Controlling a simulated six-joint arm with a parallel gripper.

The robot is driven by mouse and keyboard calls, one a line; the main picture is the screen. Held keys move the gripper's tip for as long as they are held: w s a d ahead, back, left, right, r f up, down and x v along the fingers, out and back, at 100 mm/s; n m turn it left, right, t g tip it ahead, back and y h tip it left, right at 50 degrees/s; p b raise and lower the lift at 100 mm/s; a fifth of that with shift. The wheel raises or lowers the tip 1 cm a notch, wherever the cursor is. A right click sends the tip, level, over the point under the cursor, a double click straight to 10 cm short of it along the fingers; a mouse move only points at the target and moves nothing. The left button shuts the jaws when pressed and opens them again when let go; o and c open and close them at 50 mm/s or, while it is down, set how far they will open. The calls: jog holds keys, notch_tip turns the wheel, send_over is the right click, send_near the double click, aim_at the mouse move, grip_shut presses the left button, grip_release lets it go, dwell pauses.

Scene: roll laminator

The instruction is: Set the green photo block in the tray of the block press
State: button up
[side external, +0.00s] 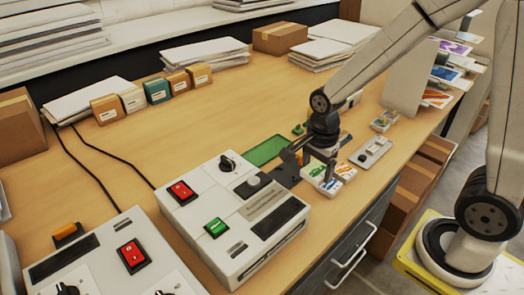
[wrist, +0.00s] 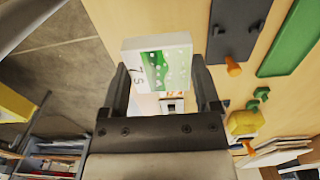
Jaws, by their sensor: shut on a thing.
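The green photo block (wrist: 160,62) is white with a green and white picture and the figures 75 on its face. It sits between the two fingertips of my gripper (wrist: 160,90) in the wrist view, and the gripper is shut on it. In the side view my gripper (side external: 312,163) is low over the right part of the table, and white blocks with coloured prints (side external: 326,184) show just below it. The fingers partly hide the held block there. I cannot tell for sure which part is the block press tray; a dark plate (side external: 285,175) lies left of the gripper.
A white machine (side external: 235,215) with red and green switches stands left of the gripper. A green mat (side external: 265,150) lies behind the dark plate. A grey device (side external: 371,152) lies to the right. Small boxes (side external: 158,90) and paper stacks line the back. The middle table is clear.

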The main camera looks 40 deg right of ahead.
jog(key=shift+w, duration=0.1)
send_over(279, 179)
notch_tip(279, 179, down, 2)
jog(key=shift+f, duration=0.2)
dwell(0.3)
jog(key=shift+f, duration=0.2)
jog(key=shift+f, duration=2.85)
jog(key=shift+f, duration=0.4)
dwell(0.5)
jog(key=o, duration=1)
jog(key=shift+r, duration=0.75)
